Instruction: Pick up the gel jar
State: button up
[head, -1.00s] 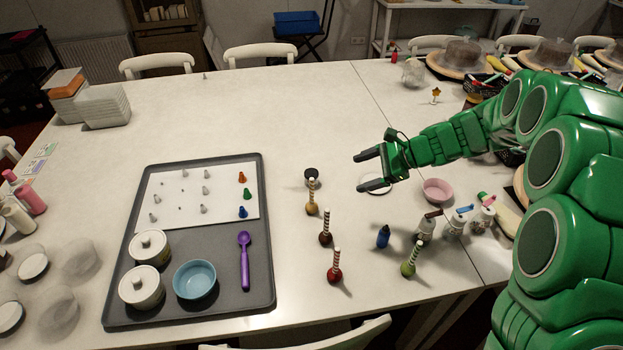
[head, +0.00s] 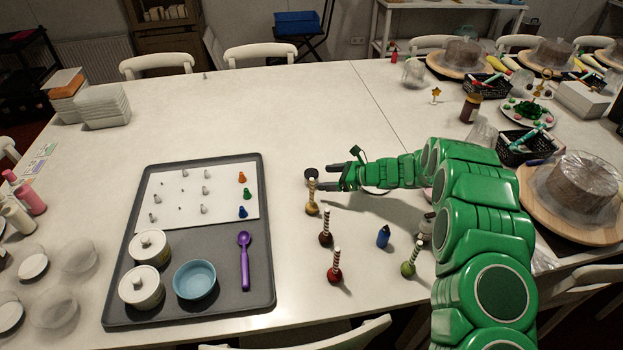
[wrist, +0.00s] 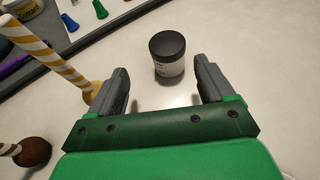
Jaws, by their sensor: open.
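The gel jar (wrist: 168,58) is a small jar with a black lid and a pale label. In the wrist view it stands upright on the white table just beyond my fingertips, roughly centred between them. In the head view the jar (head: 311,173) stands right of the grey tray, at the tips of my gripper (head: 322,180). My gripper (wrist: 162,82) is open and empty, with a grey finger on each side. The jar appears clear of both fingers.
A yellow bulb with a striped stick (head: 312,208) stands close to my gripper; its striped stick (wrist: 52,50) rises beside the left finger. More striped-stick bulbs (head: 325,239) stand nearer the front. The grey tray (head: 262,270) lies left. The table behind the jar is clear.

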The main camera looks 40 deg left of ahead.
aim_at(307, 176)
jog(key=shift+w+a+f, duration=0.1)
jog(key=shift+a+f, duration=0.35)
jog(key=shift+f, duration=0.1)
jog(key=shift+x, duration=1.3)
jog(key=shift+w+a+r+x, duration=0.1)
jog(key=shift+r+x, duration=0.05)
jog(key=shift+x, duration=0.7)
jog(key=shift+w+a+r+x, duration=0.1)
jog(key=shift+r+x, duration=0.05)
jog(key=shift+x, duration=0.75)
jog(key=shift+w+a+r+x, duration=0.1)
jog(key=shift+r+x, duration=0.1)
jog(key=shift+x, duration=0.65)
jog(key=c, duration=1.1)
